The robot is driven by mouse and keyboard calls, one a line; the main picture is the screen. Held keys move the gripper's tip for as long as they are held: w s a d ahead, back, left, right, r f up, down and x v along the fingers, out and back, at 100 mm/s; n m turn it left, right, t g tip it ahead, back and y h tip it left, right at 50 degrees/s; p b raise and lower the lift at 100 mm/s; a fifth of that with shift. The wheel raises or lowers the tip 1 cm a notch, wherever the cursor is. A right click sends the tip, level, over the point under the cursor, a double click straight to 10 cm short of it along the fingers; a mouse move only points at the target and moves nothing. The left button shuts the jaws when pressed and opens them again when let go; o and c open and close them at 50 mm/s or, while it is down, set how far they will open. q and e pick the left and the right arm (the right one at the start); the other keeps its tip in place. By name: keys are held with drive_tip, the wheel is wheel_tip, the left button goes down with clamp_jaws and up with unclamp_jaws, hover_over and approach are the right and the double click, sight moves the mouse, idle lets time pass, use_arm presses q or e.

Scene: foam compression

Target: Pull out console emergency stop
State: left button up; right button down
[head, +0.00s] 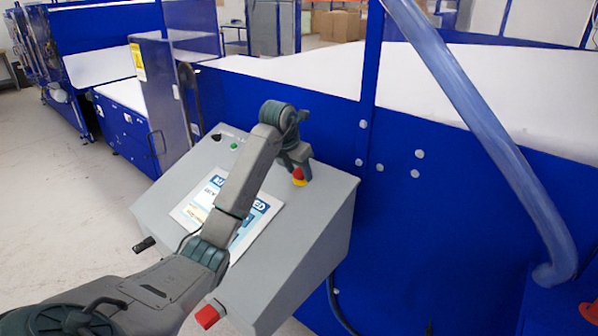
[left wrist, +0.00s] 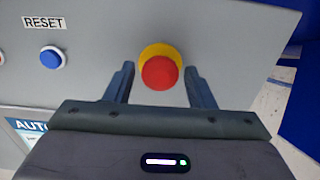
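The console emergency stop is a red mushroom button on a yellow collar, on the sloped top of the grey console (head: 300,235). The emergency stop (head: 298,174) is near the panel's far right edge in the head view. In the left wrist view, the emergency stop (left wrist: 160,70) sits between the spread fingers. My left gripper (head: 298,160) is just over it and open. In the left wrist view, my left gripper (left wrist: 161,82) shows a gap on each side of the red head. I cannot tell how far the fingertips are from the panel. My right gripper is not in view.
A blue button (left wrist: 51,58) under a RESET label is left of the stop. A red block-shaped part (head: 207,316) is on the console's front. A blue machine wall (head: 430,220) stands close behind and right of the console.

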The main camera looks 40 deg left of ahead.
use_arm(q)
drive_tip(key=c, duration=0.8)
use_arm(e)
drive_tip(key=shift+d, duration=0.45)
use_arm(q)
drive_tip(key=shift+r+p, duration=0.3)
drive_tip(key=shift+r, duration=0.05)
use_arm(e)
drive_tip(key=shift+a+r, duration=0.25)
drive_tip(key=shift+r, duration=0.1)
use_arm(q)
drive_tip(key=o, duration=1.6)
drive_tip(key=shift+s, duration=0.2)
drive_tip(key=o, duration=0.4)
drive_tip(key=shift+w, duration=0.1)
drive_tip(key=shift+r, duration=0.1)
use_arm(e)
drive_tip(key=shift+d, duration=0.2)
use_arm(q)
drive_tip(key=shift+p+v, duration=0.75)
drive_tip(key=shift+v, duration=2.7)
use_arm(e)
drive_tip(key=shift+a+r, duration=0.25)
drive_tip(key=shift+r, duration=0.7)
